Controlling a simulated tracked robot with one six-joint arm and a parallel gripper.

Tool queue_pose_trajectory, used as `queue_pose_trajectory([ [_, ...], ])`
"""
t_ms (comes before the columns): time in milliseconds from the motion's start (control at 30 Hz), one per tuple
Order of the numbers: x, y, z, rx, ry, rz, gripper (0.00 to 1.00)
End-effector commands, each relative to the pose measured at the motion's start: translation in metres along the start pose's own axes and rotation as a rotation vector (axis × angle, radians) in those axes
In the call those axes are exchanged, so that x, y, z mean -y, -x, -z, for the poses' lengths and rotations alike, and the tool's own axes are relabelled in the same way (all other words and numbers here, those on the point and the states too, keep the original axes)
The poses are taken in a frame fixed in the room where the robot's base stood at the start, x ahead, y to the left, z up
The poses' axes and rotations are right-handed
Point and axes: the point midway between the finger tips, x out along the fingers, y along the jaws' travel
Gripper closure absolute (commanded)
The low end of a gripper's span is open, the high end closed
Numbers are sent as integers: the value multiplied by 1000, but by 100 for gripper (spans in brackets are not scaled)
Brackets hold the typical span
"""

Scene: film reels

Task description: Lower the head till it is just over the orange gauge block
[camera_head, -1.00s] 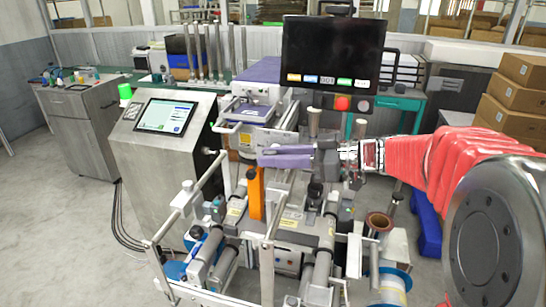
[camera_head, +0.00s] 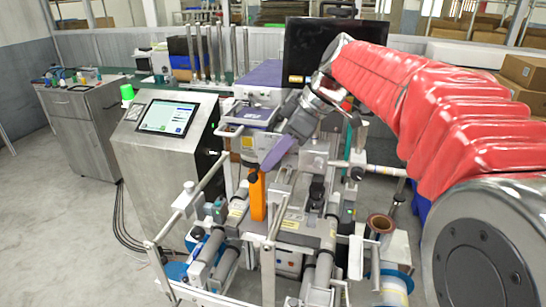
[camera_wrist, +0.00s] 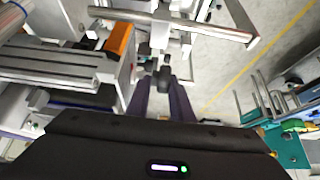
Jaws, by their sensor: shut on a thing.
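The orange gauge block (camera_head: 257,200) stands upright on the machine, just below and left of my fingertips. It also shows in the wrist view (camera_wrist: 120,38), at the upper left. My gripper (camera_head: 267,166) has purple fingers that slant down to the left. In the wrist view my gripper (camera_wrist: 161,82) has its fingers on either side of a small dark grey knob (camera_wrist: 163,70), and it is shut on it. A grey metal part with a yellow label (camera_head: 247,146) is above the block. I cannot tell clearly which part is the head, or the exact gap over the block.
Metal rails and rollers (camera_head: 209,250) surround the block. A control cabinet with a screen (camera_head: 168,117) stands at left. A dark monitor (camera_head: 305,45) is behind my arm. Reels (camera_head: 380,224) sit at front right. Open floor (camera_head: 70,225) lies at left.

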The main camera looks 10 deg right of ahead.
Motion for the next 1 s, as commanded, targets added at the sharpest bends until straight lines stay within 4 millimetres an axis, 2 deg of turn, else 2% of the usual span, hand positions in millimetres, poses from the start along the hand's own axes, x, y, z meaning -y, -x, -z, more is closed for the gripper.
queue_pose_trajectory([
  [67, 4, 1, 6, 58, 11, 7, 100],
  [1000, 3, -4, 8, 883, 6, 3, 100],
])
